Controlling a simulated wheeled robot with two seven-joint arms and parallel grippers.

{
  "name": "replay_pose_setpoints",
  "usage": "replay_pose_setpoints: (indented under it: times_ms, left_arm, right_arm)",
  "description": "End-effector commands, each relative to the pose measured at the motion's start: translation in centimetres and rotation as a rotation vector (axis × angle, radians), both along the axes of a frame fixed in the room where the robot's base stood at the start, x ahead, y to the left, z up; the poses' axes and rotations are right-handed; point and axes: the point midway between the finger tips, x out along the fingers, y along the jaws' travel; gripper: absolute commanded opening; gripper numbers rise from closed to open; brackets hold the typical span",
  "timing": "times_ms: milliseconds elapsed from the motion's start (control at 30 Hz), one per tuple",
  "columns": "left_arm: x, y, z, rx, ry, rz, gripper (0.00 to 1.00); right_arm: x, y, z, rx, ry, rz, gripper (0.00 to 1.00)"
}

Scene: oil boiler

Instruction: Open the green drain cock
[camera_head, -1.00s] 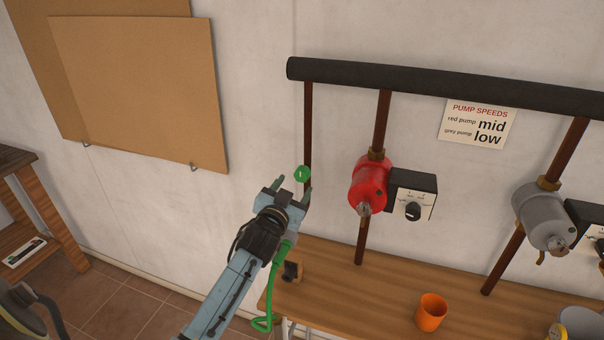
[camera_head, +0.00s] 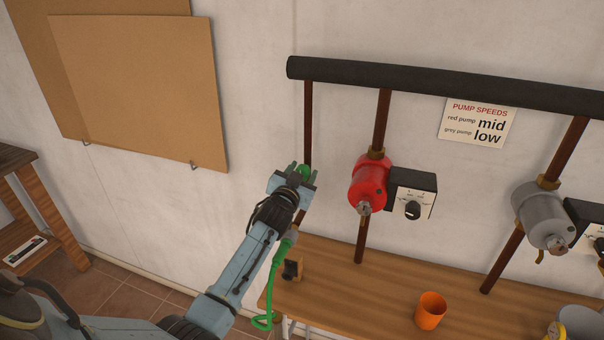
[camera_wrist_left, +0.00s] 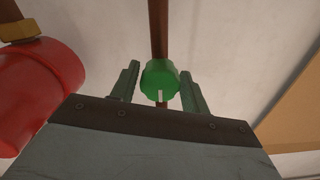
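The green drain cock (camera_head: 304,170) is a round knob on a thin brown pipe against the wall. In the left wrist view the knob (camera_wrist_left: 160,80) shows a white mark at its lower edge. My left gripper (camera_head: 304,171) is at the knob, with one green finger on each side of it. In the left wrist view the fingers of the left gripper (camera_wrist_left: 160,84) stand apart with small gaps beside the knob. A green hose (camera_head: 268,290) hangs below, partly behind my arm. My right gripper is not in view.
The red pump (camera_head: 368,185) and its dial box (camera_head: 414,195) are close to the right of the knob. A wooden bench (camera_head: 380,300) below holds an orange cup (camera_head: 431,311). A grey pump (camera_head: 540,213) is farther right.

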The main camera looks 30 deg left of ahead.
Motion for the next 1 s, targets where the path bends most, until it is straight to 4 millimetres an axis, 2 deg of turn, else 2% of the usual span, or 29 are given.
replay_pose_setpoints:
  times_ms: [33,233,567,1000]
  left_arm:
    - [0.0,0.0,0.0,0.0,0.0,0.0,0.39]
    - [0.0,0.0,0.0,0.0,0.0,0.0,0.14]
    - [0.0,0.0,0.0,-0.052,-0.011,0.0,0.14]
    - [0.0,0.0,0.0,-0.377,-0.088,0.001,0.14]
  right_arm:
    - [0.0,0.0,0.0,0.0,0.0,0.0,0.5]
    - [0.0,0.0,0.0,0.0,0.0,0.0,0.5]
    - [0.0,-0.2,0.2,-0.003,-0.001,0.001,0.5]
    - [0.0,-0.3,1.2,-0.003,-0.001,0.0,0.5]
